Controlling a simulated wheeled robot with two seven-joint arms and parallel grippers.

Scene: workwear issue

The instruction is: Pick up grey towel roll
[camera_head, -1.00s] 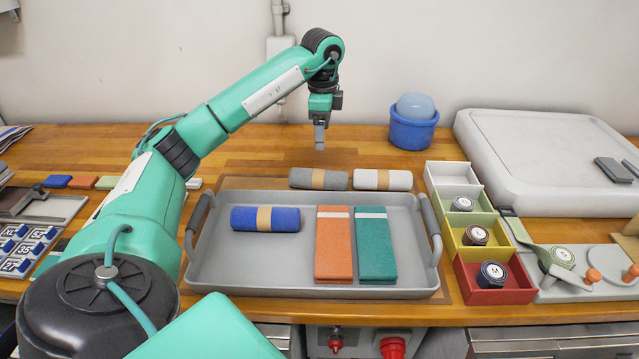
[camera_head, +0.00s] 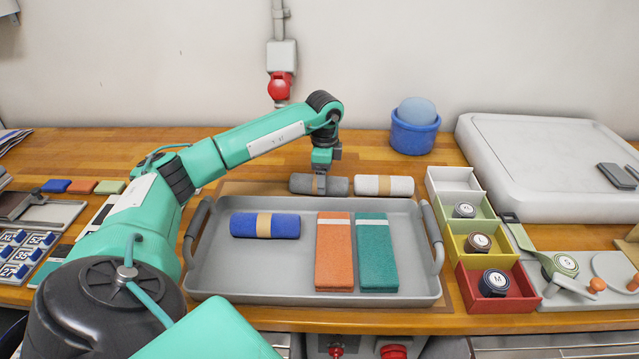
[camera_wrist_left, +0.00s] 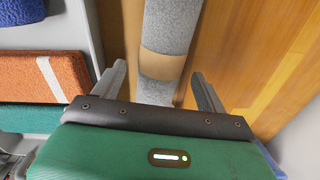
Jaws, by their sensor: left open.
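The grey towel roll (camera_head: 334,186) with a tan paper band lies on the wooden bench just behind the grey tray. My left gripper (camera_head: 320,184) is lowered over its middle. In the left wrist view my left gripper (camera_wrist_left: 160,85) is open, one finger on each side of the roll (camera_wrist_left: 168,30) near its tan band. Whether the fingers touch the roll cannot be told. My right gripper is not in view.
A white towel roll (camera_head: 384,185) lies close to the right of the grey one. The tray (camera_head: 215,268) in front holds a blue roll (camera_head: 265,225), an orange folded towel (camera_head: 333,255) and a green folded towel (camera_head: 375,255). Coloured bins (camera_head: 508,296) stand at the right.

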